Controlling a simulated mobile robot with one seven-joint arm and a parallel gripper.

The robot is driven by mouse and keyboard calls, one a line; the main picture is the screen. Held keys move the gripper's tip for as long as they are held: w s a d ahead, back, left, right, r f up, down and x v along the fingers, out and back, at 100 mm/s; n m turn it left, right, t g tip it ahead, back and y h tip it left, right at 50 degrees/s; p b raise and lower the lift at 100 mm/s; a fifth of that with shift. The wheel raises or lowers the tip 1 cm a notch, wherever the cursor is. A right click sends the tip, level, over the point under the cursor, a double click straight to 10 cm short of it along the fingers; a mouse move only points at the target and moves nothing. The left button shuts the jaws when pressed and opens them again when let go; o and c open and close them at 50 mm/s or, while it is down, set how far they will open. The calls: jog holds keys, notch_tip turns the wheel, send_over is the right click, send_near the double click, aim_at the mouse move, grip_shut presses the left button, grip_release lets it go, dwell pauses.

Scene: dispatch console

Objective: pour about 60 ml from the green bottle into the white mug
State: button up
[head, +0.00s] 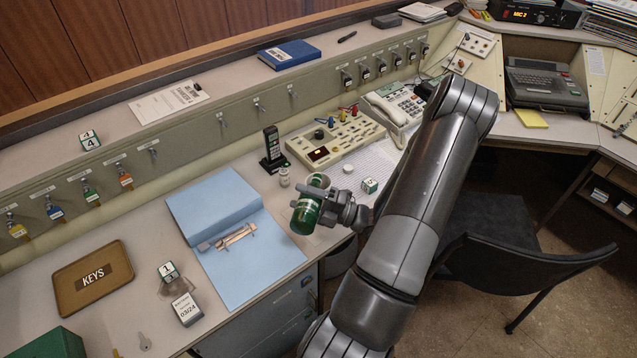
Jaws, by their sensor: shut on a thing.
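The green bottle (306,213) is in my gripper (318,203), above the front edge of the desk, right of the open blue folder. It looks tilted, but I cannot tell which way its mouth points. My gripper is shut on it, and the fingers cover part of it. No white mug is clearly seen, and no stream of liquid shows.
A small jar (284,178) and a black handset (272,150) stand left of and behind the bottle. A white round piece (348,169) and a number cube (370,185) lie behind my gripper. The open blue folder (240,250) lies left. A dark chair (530,265) stands right.

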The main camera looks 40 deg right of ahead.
jog(key=shift+r, duration=0.15)
jog(key=shift+s+a+m, duration=0.3)
dwell(0.4)
jog(key=shift+r+m, duration=0.2)
jog(key=shift+m, duration=0.1)
dwell(1.0)
jog(key=shift+s+a+f+n, duration=0.15)
jog(key=shift+f+n, duration=0.6)
jog(key=shift+n, duration=0.35)
jog(key=n, duration=0.2)
jog(key=shift+a+r+n+g+y, duration=0.1)
jog(key=shift+n+g+y, duration=0.2)
jog(key=shift+g+y, duration=0.1)
jog(key=shift+s+a+f+n+y, duration=0.2)
jog(key=shift+f+n, duration=0.1)
jog(key=shift+n, duration=0.15)
jog(key=shift+s+a+f+n+y, duration=0.15)
jog(key=shift+f+n, duration=0.15)
jog(key=shift+n, duration=0.15)
jog(key=shift+w+d+r+n+g, duration=0.1)
jog(key=shift+r+n+g, duration=0.35)
jog(key=shift+r, duration=0.5)
